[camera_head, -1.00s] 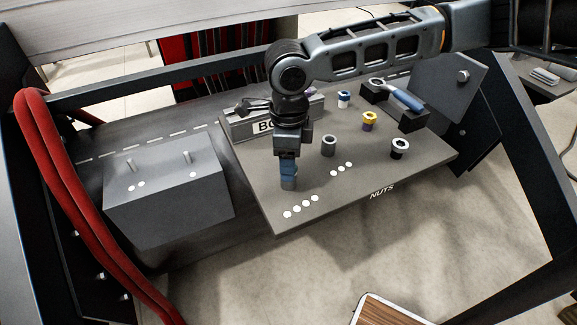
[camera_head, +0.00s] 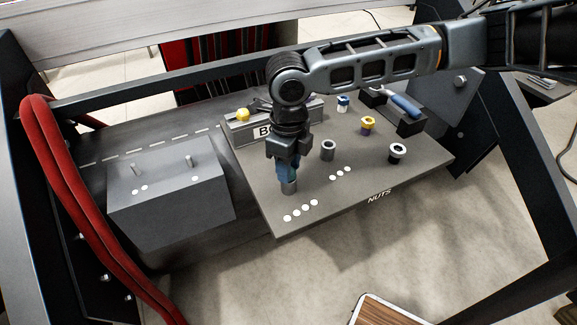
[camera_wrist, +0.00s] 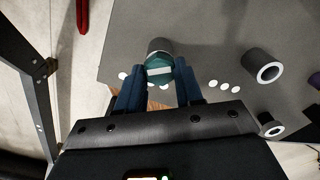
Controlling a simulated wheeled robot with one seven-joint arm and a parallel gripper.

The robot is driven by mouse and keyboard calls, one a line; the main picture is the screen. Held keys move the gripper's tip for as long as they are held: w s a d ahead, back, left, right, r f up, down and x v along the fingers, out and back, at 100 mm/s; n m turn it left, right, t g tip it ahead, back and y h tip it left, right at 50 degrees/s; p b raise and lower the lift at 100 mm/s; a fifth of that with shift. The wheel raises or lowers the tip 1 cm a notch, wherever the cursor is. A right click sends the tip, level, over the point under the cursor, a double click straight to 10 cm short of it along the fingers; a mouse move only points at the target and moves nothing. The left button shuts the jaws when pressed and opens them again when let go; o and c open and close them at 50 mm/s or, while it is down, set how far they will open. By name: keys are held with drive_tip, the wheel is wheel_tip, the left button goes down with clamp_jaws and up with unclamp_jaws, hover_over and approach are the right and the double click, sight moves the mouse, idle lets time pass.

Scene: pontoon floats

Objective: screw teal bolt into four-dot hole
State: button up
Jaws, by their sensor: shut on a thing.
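A teal bolt (camera_wrist: 159,69) shows its hexagonal head, with a pale bar across it, between my fingers in the wrist view. My gripper (camera_wrist: 160,84) is shut on it. In the head view my gripper (camera_head: 287,172) points down, right over the grey four-dot socket (camera_head: 289,187). That socket stands upright behind the row of four white dots (camera_head: 301,211). In the wrist view the socket (camera_wrist: 157,46) shows just past the bolt head. The bolt's shank and the hole mouth are hidden, so I cannot tell how deep the bolt sits.
An empty grey socket (camera_head: 328,150) stands behind three dots. A black-and-white nut (camera_head: 397,152), a yellow nut (camera_head: 368,124) and a blue-and-white nut (camera_head: 343,104) stand to the right. A bolt rack (camera_head: 247,133) is behind my gripper. A grey block (camera_head: 170,190) with two studs is left.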

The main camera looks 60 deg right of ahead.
drive_tip(key=m+p, duration=0.2)
drive_tip(key=m, duration=0.3)
drive_tip(key=shift+r+m, duration=0.15)
drive_tip(key=shift+m, duration=0.15)
drive_tip(key=shift+f+m+p, duration=0.2)
drive_tip(key=shift+m+p, duration=0.25)
drive_tip(key=shift+m, duration=0.35)
drive_tip(key=shift+r+m+p, duration=0.2)
drive_tip(key=shift+m+p, duration=0.6)
drive_tip(key=shift+m, duration=0.3)
drive_tip(key=m+p, duration=0.4)
drive_tip(key=m, duration=0.3)
drive_tip(key=shift+f+m+p, duration=0.1)
drive_tip(key=shift+m+p, duration=0.4)
drive_tip(key=shift+m, duration=0.7)
drive_tip(key=shift+f, duration=0.15)
